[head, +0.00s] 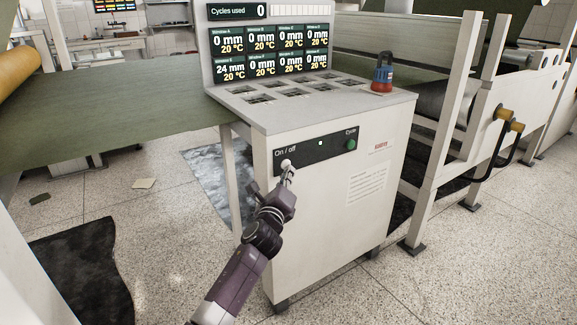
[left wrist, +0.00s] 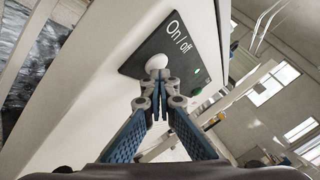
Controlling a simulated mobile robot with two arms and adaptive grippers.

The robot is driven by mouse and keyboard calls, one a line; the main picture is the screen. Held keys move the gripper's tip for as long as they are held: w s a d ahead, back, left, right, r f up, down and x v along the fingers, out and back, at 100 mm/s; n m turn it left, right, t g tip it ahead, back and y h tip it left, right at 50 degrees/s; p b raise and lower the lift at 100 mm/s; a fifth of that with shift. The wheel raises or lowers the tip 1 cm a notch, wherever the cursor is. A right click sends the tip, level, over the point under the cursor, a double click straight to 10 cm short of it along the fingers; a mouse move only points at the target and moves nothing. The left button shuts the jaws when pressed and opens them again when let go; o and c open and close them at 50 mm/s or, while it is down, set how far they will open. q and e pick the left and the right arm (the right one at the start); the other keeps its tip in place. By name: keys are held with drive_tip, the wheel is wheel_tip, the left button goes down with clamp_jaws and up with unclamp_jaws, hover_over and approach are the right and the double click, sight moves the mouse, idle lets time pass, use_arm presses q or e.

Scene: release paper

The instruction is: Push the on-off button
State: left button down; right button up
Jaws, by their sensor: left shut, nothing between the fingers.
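The on-off button is a round white knob under the "On / off" label on a dark panel (head: 318,149) on the front of a white control cabinet (head: 330,220). In the left wrist view the white button (left wrist: 156,62) shows right at my fingertips. My left gripper (head: 287,170) is shut and empty, its tips at the button and partly covering it in the head view. The tips look to be touching it or very close; I cannot tell how far it is pressed. A small light (head: 320,143) on the panel glows whitish green. My right gripper is not in view.
A green Cycle button (head: 351,144) sits at the panel's right. A white machine frame with a black handle (head: 497,150) is at right. Open floor lies in front.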

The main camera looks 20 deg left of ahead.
use_arm(q)
drive_tip(key=shift+s+a, duration=0.1)
drive_tip(key=s+d+p, duration=0.1)
drive_tip(key=s+d, duration=0.2)
drive_tip(key=d, duration=0.2)
drive_tip(key=shift+s, duration=0.35)
drive_tip(key=shift+f, duration=0.1)
idle(0.4)
